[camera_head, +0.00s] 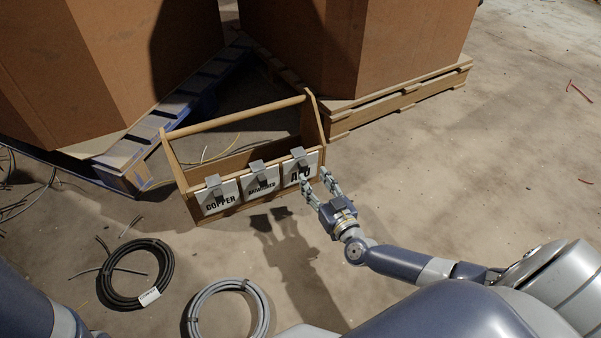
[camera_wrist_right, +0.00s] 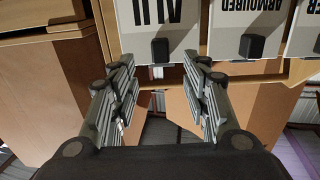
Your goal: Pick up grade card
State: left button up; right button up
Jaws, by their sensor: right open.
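Three white grade cards hang on the front of a wooden tote (camera_head: 236,116), each under a grey clip. In the head view they read COPPER (camera_head: 218,203), ARMOURED (camera_head: 259,188) and ALU (camera_head: 302,177), from left to right. My right gripper (camera_head: 317,180) is open and empty at the ALU card's lower right. In the right wrist view the gripper (camera_wrist_right: 157,57) has its fingers spread in front of the ALU card (camera_wrist_right: 190,15), which appears upside down there. The ARMOURED card (camera_wrist_right: 246,15) is to its right. Contact with the card cannot be told. My left gripper is out of view.
A black cable coil (camera_head: 117,298) with a tag and a grey coil (camera_head: 196,309) lie on the concrete floor. Large cardboard boxes (camera_head: 370,45) on pallets (camera_head: 402,98) stand close behind the tote. Loose wires lie at the left. The floor at the right is mostly clear.

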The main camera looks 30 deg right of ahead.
aim_at(305, 167)
jog(key=shift+w, duration=0.45)
jog(key=w+b, duration=0.4)
jog(key=shift+w+f+b, duration=0.1)
jog(key=shift+b, duration=0.2)
jog(key=shift+w+d, duration=0.1)
jog(key=shift+w, duration=0.25)
grip_shut()
